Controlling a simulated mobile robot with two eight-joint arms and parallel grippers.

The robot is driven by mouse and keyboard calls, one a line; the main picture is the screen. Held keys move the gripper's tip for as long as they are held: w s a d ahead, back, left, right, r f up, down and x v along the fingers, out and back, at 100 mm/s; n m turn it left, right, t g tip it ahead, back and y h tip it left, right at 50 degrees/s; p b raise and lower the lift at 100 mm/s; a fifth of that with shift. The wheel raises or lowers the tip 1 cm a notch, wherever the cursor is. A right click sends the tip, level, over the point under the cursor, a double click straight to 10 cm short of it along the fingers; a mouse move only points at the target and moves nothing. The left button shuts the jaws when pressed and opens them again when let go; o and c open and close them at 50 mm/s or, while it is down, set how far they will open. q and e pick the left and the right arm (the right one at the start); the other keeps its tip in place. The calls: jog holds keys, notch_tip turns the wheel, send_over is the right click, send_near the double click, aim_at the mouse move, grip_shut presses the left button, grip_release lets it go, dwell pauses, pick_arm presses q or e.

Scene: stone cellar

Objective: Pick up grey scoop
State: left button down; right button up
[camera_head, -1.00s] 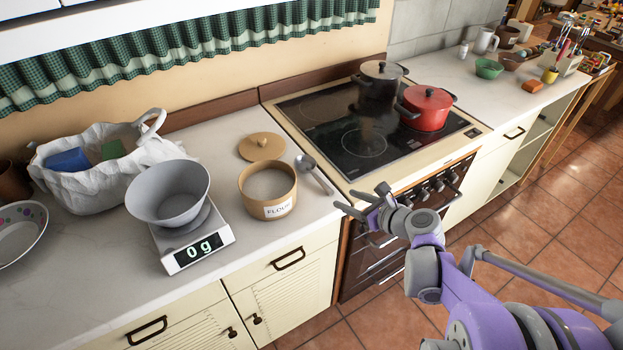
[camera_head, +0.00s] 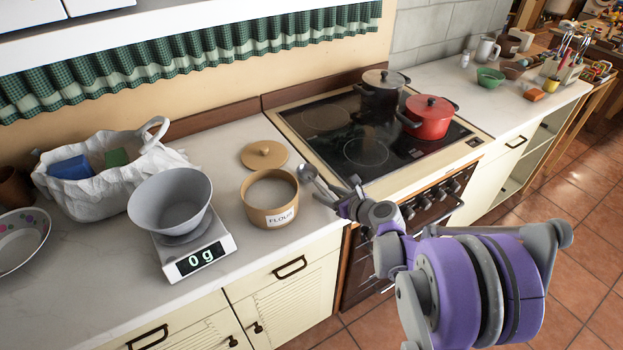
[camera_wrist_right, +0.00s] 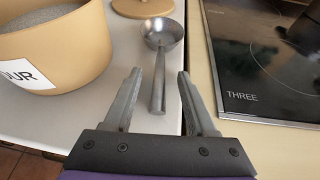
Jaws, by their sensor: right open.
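The grey scoop (camera_head: 308,172) lies on the white counter between the flour tub and the stove. Its bowl points to the back and its handle to the front edge; in the head view my gripper partly covers the handle. In the right wrist view the scoop (camera_wrist_right: 160,62) shows whole, with its handle end between the fingertips of my right gripper (camera_wrist_right: 158,76). My right gripper (camera_head: 336,194) is open, its fingers on either side of the handle; I cannot tell whether they touch it. My left gripper is not in view.
The flour tub (camera_head: 266,212) stands close left of the scoop, its wooden lid (camera_head: 264,155) behind. The stove (camera_head: 350,146) with a red pot (camera_head: 429,120) and a dark pot (camera_head: 381,98) is on the right. A scale (camera_head: 198,262) reading 0 g holds a grey bowl (camera_head: 165,201).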

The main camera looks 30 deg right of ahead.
grip_shut()
dwell(0.5)
notch_tip(320, 180, up, 10)
jog(key=p, duration=0.1)
